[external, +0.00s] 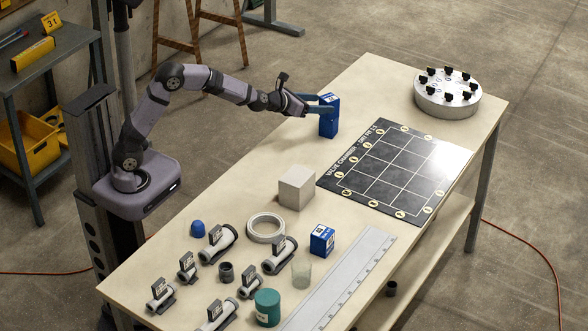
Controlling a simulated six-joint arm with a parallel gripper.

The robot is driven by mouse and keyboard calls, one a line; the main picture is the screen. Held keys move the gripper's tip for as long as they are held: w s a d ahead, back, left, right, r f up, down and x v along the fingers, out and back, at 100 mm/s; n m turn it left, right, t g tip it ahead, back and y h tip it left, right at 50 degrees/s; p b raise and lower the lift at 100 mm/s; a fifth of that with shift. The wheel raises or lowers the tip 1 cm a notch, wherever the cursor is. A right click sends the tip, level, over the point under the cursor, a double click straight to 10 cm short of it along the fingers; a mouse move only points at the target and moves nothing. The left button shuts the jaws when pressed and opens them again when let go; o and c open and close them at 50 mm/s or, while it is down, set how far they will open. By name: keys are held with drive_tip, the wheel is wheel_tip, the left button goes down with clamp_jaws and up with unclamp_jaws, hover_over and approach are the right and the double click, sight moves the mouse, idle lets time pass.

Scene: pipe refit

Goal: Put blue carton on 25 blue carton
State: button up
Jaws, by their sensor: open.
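A tall blue carton shape (329,127) stands upright near the table's back edge. It has a pale label on top; I cannot tell whether it is one carton or two stacked. My gripper (322,104) is open, with its bluish fingers around or beside the upper part of this shape. The fingers hide part of it, and I cannot tell whether they touch it. Another blue carton (322,241) with white markings stands alone at the front middle of the table. The numbers on the cartons are too small to read.
A pale grey block (296,187) stands between the two blue shapes. A black grid board (391,172) lies to the right, with a round grey fixture (447,94) beyond. Pipe fittings, a white ring (266,228), a green canister (267,307) and a long ruler (345,280) fill the front.

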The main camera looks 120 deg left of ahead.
drive_tip(key=shift+v, duration=1.55)
drive_tip(key=d+n+g+h+p, duration=0.2)
drive_tip(key=d+n+h+p, duration=0.6)
drive_tip(key=d, duration=1.7)
drive_tip(key=s+d+f+n+g+h+p, duration=0.1)
drive_tip(key=s+d+n, duration=0.5)
drive_tip(key=d, duration=0.8)
drive_tip(key=s+d+f+n+g+h+p, duration=0.1)
drive_tip(key=s+d+n+p, duration=0.5)
drive_tip(key=d, duration=0.8)
drive_tip(key=shift+n+g+h+p, duration=0.3)
drive_tip(key=shift+n+g+h, duration=0.3)
drive_tip(key=shift+n+h, duration=0.6)
